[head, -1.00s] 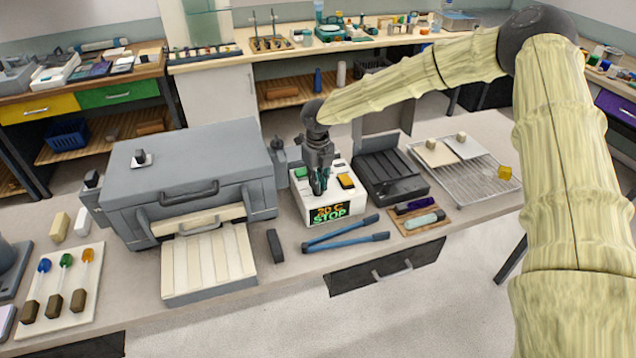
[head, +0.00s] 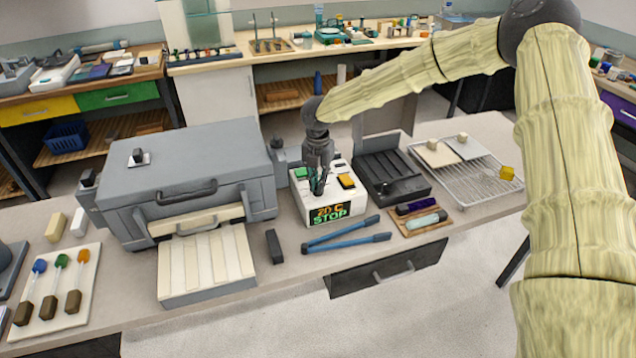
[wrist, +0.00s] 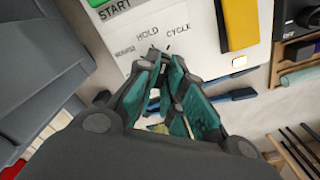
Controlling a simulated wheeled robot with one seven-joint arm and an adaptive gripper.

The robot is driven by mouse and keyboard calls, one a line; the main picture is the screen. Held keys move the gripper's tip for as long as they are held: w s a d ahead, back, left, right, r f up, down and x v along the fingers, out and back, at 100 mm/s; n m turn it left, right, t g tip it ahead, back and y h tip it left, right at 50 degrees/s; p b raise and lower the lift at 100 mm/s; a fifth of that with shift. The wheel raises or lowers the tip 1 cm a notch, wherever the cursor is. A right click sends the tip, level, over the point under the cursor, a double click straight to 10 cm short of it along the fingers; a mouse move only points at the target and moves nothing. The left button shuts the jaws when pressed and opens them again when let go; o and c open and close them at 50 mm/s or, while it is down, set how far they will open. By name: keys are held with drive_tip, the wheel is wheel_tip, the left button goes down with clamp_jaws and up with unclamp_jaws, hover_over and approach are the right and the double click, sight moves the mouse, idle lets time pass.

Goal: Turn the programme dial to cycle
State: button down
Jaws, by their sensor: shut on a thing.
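The white control box (head: 357,203) stands mid-bench, its front display reading "20 C" and "STOP". My gripper (head: 317,190) points down onto its top, with teal-padded fingers. In the wrist view, my gripper (wrist: 160,58) has its fingertips close together at the programme dial, just below the printed labels HOLD and CYCLE and a third label at the left. The fingers hide nearly all of the dial, so I cannot read its setting. The fingertips are shut on it.
A green START button (wrist: 98,3) and a yellow-orange control (wrist: 238,25) flank the dial. The grey lidded machine (head: 190,180) stands left, a dark tray (head: 385,165) right. Blue-handled tongs (head: 345,235) lie in front. A wire rack (head: 478,182) is farther right.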

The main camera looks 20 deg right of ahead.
drive_tip(key=shift+m, duration=0.6)
drive_tip(key=c, duration=1.5)
unclamp_jaws()
drive_tip(key=shift+r, duration=0.1)
wheel_tip(320, 180, up, 12)
drive_tip(key=shift+f, duration=0.1)
